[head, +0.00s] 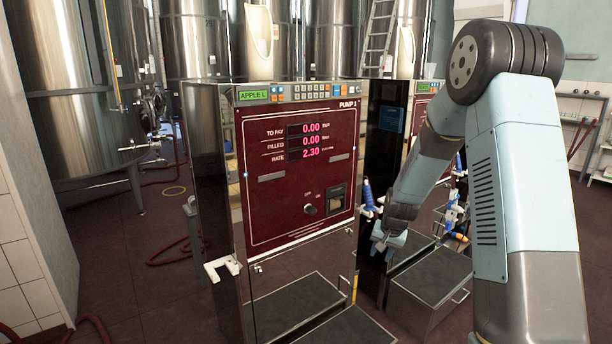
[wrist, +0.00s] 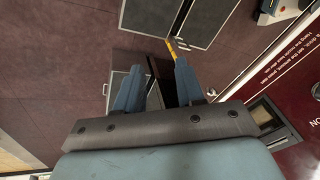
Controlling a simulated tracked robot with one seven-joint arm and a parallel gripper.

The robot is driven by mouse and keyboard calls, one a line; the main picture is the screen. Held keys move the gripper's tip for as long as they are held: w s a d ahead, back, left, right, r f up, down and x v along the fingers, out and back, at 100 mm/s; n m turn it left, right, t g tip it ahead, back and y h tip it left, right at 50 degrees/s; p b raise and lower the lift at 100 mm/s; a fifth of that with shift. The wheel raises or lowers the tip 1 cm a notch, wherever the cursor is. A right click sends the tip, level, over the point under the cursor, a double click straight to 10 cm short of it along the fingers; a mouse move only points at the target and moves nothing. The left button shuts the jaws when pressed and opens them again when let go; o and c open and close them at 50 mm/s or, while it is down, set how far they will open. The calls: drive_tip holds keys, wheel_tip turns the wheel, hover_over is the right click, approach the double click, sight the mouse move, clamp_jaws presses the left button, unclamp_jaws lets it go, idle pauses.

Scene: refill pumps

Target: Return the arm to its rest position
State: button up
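My arm (head: 520,170) rises at the right of the head view and bends down to the left. My gripper (head: 388,241) hangs beside the right edge of the near pump, pointing down. In the wrist view my gripper (wrist: 158,66) has its two blue-grey fingers apart, with nothing seen held between them. The near pump (head: 262,210) has a dark red panel reading 0.00, 0.00 and 2.30, and a green screen reading APPLE L. Its panel also shows at the right of the wrist view (wrist: 300,80).
A blue-handled nozzle (head: 368,195) hangs on the near pump's right side, close to my gripper. A second pump (head: 390,115) stands behind, with a low step box (head: 430,285) in front. Steel tanks (head: 75,85) fill the back. A red hose (head: 170,255) lies on the floor.

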drive_tip(key=s+r+n+t, duration=0.1)
drive_tip(key=s+r, duration=0.7)
drive_tip(key=r, duration=0.3)
drive_tip(key=s+r+n, duration=0.2)
drive_tip(key=s+r, duration=0.5)
drive_tip(key=r, duration=0.4)
drive_tip(key=s+r, duration=0.3)
drive_tip(key=s, duration=0.8)
drive_tip(key=s+r+n+t+h, duration=0.1)
drive_tip(key=s+r, duration=0.3)
drive_tip(key=s, duration=0.7)
drive_tip(key=shift+r+n, duration=0.2)
drive_tip(key=shift+n, duration=0.1)
drive_tip(key=shift+a, duration=0.1)
